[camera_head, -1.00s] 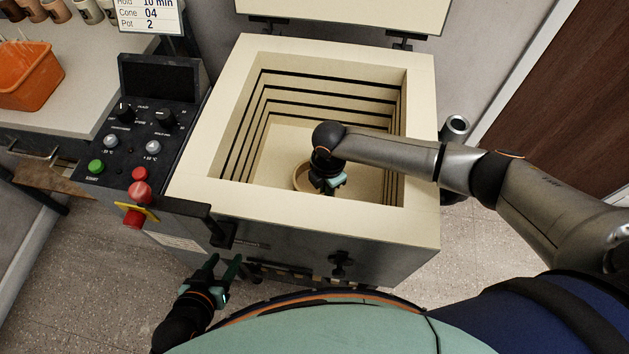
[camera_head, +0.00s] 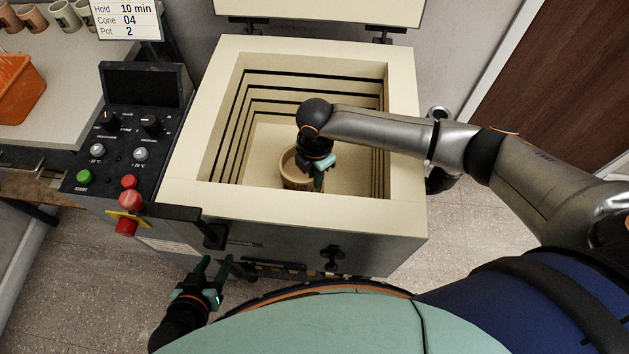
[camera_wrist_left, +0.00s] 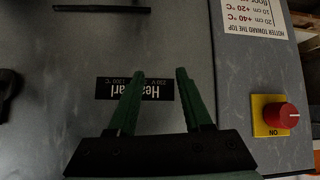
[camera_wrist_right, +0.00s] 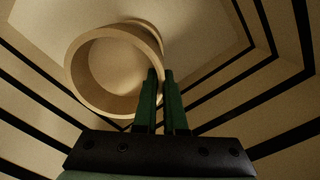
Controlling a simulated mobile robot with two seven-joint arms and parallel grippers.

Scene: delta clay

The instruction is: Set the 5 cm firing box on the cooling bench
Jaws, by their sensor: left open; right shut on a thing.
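The firing box is a round tan pot-like box (camera_head: 297,182) inside the open kiln. It shows from above in the right wrist view (camera_wrist_right: 76,75), open and apparently empty. My right gripper (camera_head: 319,180) reaches down into the kiln chamber and is shut on the box's near wall; its fingers (camera_wrist_right: 161,76) pinch the rim. I cannot tell how far the box is off the kiln floor. My left gripper (camera_head: 213,265) is open and empty in front of the kiln's front face. A pale bench (camera_head: 60,100) stands at the left; I cannot tell if it is the cooling bench.
The kiln's thick cream rim (camera_head: 190,120) surrounds the box and my right wrist. An orange bin (camera_head: 18,90) and several cups (camera_head: 62,16) occupy the bench.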

